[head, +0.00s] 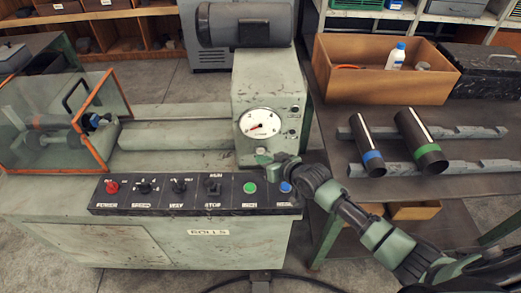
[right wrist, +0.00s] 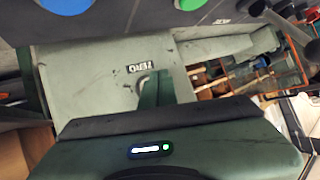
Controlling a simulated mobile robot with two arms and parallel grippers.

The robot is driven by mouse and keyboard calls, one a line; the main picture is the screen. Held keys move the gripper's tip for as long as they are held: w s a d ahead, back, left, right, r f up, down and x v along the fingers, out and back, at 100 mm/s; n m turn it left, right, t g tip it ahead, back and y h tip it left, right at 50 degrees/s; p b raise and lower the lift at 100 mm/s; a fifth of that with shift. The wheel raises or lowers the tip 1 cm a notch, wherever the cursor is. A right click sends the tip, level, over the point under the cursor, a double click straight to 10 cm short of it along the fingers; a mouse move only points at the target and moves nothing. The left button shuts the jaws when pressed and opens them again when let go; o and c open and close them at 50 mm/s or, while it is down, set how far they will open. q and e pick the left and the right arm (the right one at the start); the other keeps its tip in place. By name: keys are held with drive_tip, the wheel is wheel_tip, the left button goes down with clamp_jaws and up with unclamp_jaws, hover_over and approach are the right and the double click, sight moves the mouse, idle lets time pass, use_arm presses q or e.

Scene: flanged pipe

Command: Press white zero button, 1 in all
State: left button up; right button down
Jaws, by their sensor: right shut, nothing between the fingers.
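The grey-green gauge housing (head: 241,90) stands on the machine, with a white round dial (head: 260,124) on its front. My right gripper (head: 265,159) is at the lower front of this housing, just below the dial. Its fingers are shut with nothing between them. In the right wrist view the fingertips (right wrist: 155,88) are close to the housing face, right by the "ZERO" label (right wrist: 150,68). I cannot make out the white zero button; the fingers may cover it. Whether they touch the face, I cannot tell. My left gripper is not in view.
The black control panel (head: 140,206) below carries a red knob (head: 112,187), a green button (head: 249,187) and a blue button (head: 286,187). A clear orange-framed guard (head: 98,150) stands left.

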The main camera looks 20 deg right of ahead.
drive_tip(key=shift+s, duration=0.2)
drive_tip(key=s+p, duration=0.2)
drive_tip(key=s+a+p, duration=0.1)
drive_tip(key=s, duration=0.1)
drive_tip(key=shift+a+r+p, duration=0.15)
drive_tip(key=shift+r+p, duration=0.05)
drive_tip(key=shift+p, duration=0.15)
drive_tip(key=shift+s+f, duration=0.1)
drive_tip(key=shift+s, duration=0.25)
idle(0.4)
